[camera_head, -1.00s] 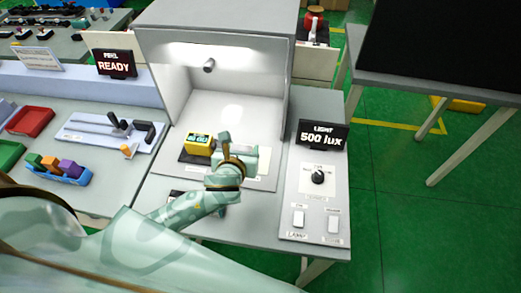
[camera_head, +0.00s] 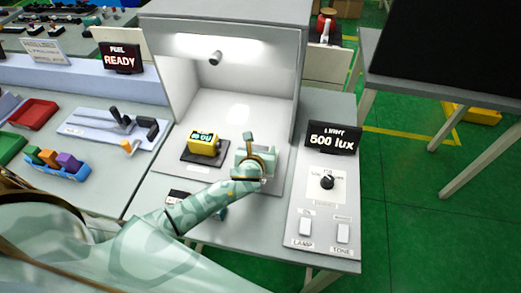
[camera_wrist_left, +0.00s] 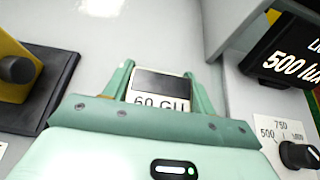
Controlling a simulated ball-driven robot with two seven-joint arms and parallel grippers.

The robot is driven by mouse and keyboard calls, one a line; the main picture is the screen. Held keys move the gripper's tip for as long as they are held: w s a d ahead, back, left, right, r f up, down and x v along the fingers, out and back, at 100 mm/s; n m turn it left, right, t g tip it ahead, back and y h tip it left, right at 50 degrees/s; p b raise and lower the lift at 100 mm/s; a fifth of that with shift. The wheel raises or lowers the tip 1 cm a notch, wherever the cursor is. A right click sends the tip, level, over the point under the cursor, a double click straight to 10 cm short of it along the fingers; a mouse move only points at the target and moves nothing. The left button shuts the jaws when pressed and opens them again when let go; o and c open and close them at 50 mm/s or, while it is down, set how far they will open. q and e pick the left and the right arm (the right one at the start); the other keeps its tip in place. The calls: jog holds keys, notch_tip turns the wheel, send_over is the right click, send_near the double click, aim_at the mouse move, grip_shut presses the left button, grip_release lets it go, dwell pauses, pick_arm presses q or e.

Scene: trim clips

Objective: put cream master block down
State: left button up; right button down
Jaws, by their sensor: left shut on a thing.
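My left gripper (camera_head: 252,158) is over the light floor plate at the front of the lit booth, to the right of the yellow meter (camera_head: 204,145). In the left wrist view its two pale green fingers are shut on the master block (camera_wrist_left: 160,84), which has a dark face and a cream-white strip reading 60 GU. The gripper hides the block in the head view. I cannot tell whether the block touches the surface below. My right gripper is not in view.
The yellow meter sits on a black pad (camera_head: 187,155). The booth's side wall (camera_head: 295,92) and a control panel (camera_head: 322,224) with a knob and switches stand to the right, with a 500 lux display (camera_head: 333,138). A blue rack (camera_head: 68,172) of coloured blocks is at left.

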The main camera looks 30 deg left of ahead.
pick_arm(q)
jog(key=o, duration=0.8)
jog(key=shift+f, duration=0.1)
jog(key=shift+o, duration=1.2)
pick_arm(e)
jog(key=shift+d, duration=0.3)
pick_arm(q)
jog(key=shift+s+r, duration=0.2)
jog(key=shift+r, duration=0.1)
jog(key=p+v, duration=0.3)
jog(key=v, duration=0.7)
jog(key=shift+s+d, duration=0.1)
jog(key=shift+s, duration=0.05)
jog(key=shift+s+d+r, duration=0.15)
jog(key=shift+s+r, duration=0.15)
jog(key=shift+s, duration=0.2)
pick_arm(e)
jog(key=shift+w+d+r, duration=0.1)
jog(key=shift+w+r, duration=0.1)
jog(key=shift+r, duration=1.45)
